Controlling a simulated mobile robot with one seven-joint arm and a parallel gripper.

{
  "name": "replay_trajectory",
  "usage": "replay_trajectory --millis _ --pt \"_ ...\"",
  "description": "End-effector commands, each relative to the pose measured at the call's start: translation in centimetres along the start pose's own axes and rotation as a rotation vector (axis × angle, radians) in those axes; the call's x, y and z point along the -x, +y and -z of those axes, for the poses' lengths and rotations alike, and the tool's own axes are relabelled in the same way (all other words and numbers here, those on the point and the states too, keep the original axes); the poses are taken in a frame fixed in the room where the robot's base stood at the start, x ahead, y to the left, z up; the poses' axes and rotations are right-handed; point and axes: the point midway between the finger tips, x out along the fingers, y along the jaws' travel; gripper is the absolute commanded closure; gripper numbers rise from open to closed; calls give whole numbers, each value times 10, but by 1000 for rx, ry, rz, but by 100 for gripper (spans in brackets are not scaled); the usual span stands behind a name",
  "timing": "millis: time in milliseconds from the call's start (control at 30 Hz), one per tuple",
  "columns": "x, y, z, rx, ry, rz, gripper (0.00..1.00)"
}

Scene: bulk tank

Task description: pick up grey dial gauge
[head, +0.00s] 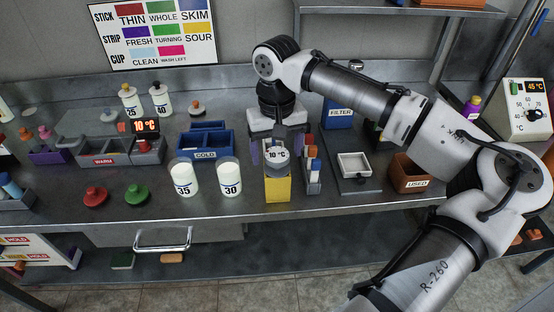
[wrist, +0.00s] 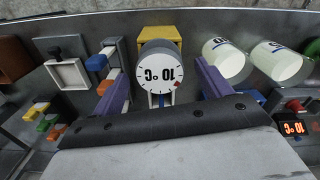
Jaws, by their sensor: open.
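The grey dial gauge (head: 277,154) is a short round drum with a pale face reading 10 °C. It sits at the yellow holder (head: 277,188) near the middle of the bench. In the wrist view the gauge (wrist: 160,72) shows upside down, with a small red mark by its rim. My gripper (head: 276,160) is over it, pointing down, with one purple finger on each side. In the wrist view the gripper (wrist: 161,64) is open, with a gap visible between the gauge and each finger. The gauge's underside is hidden.
White jars marked 35 (head: 184,180) and 30 (head: 230,180) stand left of the holder. A narrow rack (head: 313,178) with coloured pieces is close on the right.

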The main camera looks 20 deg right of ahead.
Motion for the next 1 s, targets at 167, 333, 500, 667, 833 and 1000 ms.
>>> replay_trajectory --millis 167,333,500,667,833,1000 --pt "-18 0 0 1 -1 0 23" --pt "-22 0 0 1 1 0 23" --pt "-21 0 0 1 1 0 35" --pt "-21 0 0 1 1 0 56" --pt "-21 0 0 1 1 0 72" --pt "-20 0 0 1 1 0 72"
